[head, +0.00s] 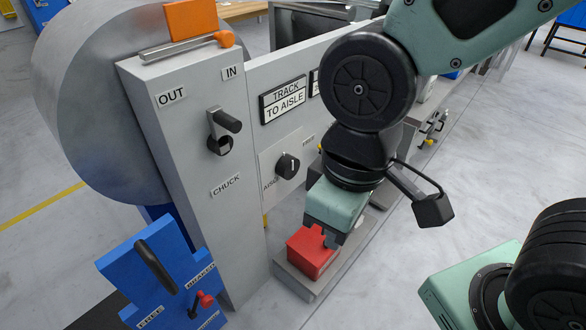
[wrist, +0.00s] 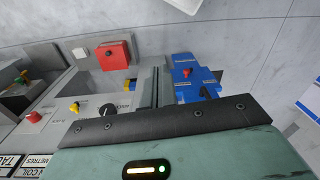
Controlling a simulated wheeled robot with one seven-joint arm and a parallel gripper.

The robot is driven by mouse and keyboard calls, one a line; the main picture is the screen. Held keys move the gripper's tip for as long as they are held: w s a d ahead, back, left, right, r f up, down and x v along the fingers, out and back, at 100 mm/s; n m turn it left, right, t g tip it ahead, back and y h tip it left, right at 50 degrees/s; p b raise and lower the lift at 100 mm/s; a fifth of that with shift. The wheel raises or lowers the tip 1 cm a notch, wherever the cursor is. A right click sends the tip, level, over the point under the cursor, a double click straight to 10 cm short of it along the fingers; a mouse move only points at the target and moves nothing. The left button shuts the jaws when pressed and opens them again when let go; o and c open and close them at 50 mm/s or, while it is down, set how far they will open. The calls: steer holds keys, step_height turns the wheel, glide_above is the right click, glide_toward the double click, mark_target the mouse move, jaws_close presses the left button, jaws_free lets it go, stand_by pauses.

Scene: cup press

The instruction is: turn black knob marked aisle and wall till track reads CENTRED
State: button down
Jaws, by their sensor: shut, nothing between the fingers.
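The black knob (head: 288,165) sits on a pale plate on the grey machine face, with a white pointer line roughly upright. "AISLE" shows at its lower left; the small label at its upper right is too small to read. The knob also shows in the wrist view (wrist: 107,110). The track display (head: 284,100) above it reads "TRACK TO AISLE". My gripper (head: 330,241) is shut and empty, pointing down to the right of and below the knob, apart from it. Its tips appear in front of the red box; contact cannot be told.
A red box (head: 312,252) stands on a grey ledge below the panel. Left of the knob is the CHUCK column with a black lever (head: 222,125). A blue panel (head: 160,275) with handles stands at lower left. Yellow knobs (wrist: 74,107) lie further along the face.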

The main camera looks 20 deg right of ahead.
stand_by(0.5)
steer(key=c, duration=1.7)
jaws_free()
steer(key=shift+w+f, duration=0.1)
steer(key=o, duration=1.4)
steer(key=w+f+t+y+b, duration=0.1)
steer(key=w+f+b, duration=0.1)
steer(key=w+f, duration=0.3)
steer(key=shift+w+f+t, duration=0.15)
steer(key=shift+w+t, duration=0.25)
steer(key=shift+w, duration=0.55)
steer(key=n+t+y+b, duration=0.2)
steer(key=t+y+b, duration=0.5)
steer(key=t+b, duration=0.65)
glide_toward(292, 169)
steer(key=b+x, duration=0.2)
steer(key=x, duration=0.8)
steer(key=shift+w+f, duration=0.15)
steer(key=c, duration=1)
